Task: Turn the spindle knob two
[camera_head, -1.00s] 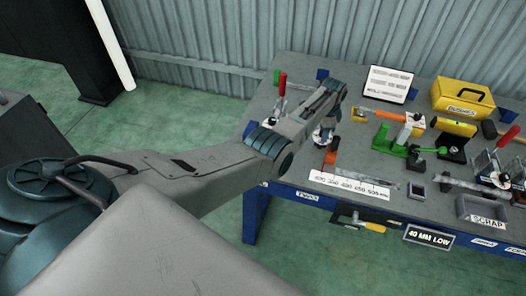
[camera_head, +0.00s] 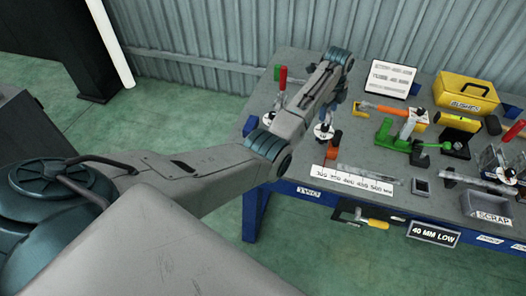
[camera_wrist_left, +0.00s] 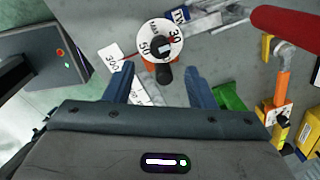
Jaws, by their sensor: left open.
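A round white dial (camera_wrist_left: 150,28) with a black knob (camera_wrist_left: 160,47) at its centre lies ahead of my left gripper (camera_wrist_left: 160,88) in the left wrist view. Its face carries the numbers 50 and 30, and a dark stub juts from it towards the jaws. My left gripper is open, with the two blue fingers apart and nothing between them. The dial also shows in the head view (camera_head: 323,134), just below my left gripper (camera_head: 328,118). Another white dial (camera_head: 278,106) sits by a red handle (camera_head: 283,80). My right gripper is out of view.
A white number strip (camera_head: 352,181) and an orange block (camera_head: 332,145) lie near the dial. A green clamp (camera_head: 390,140), yellow box (camera_head: 465,92) and grey scrap tray (camera_head: 485,207) stand to the right.

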